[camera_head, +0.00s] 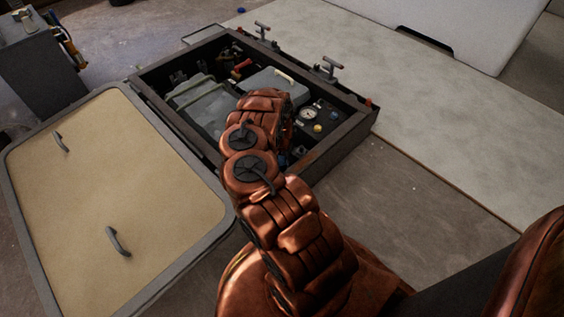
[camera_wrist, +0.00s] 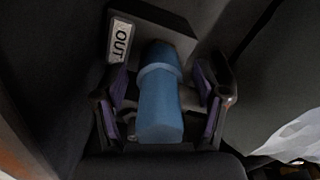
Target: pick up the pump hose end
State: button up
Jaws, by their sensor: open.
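The pump hose end (camera_wrist: 159,108) is a blue piece with a raised collar near its far end, seen in the wrist view. It sits by a dark block with a white "OUT" label (camera_wrist: 121,40). My gripper (camera_wrist: 163,108) is open, with one finger on each side of the blue piece. I cannot tell whether the fingers touch it. In the head view my copper arm reaches into the dark open box (camera_head: 345,143); the arm hides my gripper and the hose end there.
The box holds grey units (camera_head: 201,103), a round gauge (camera_head: 309,113) and coloured knobs, with its walls close around the arm. Clamp handles (camera_head: 330,68) stand on the far rim. A tan hatch panel (camera_head: 95,190) with two handles lies at left.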

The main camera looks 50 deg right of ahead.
grip_shut()
dwell(0.4)
jog(key=shift+r, duration=0.1)
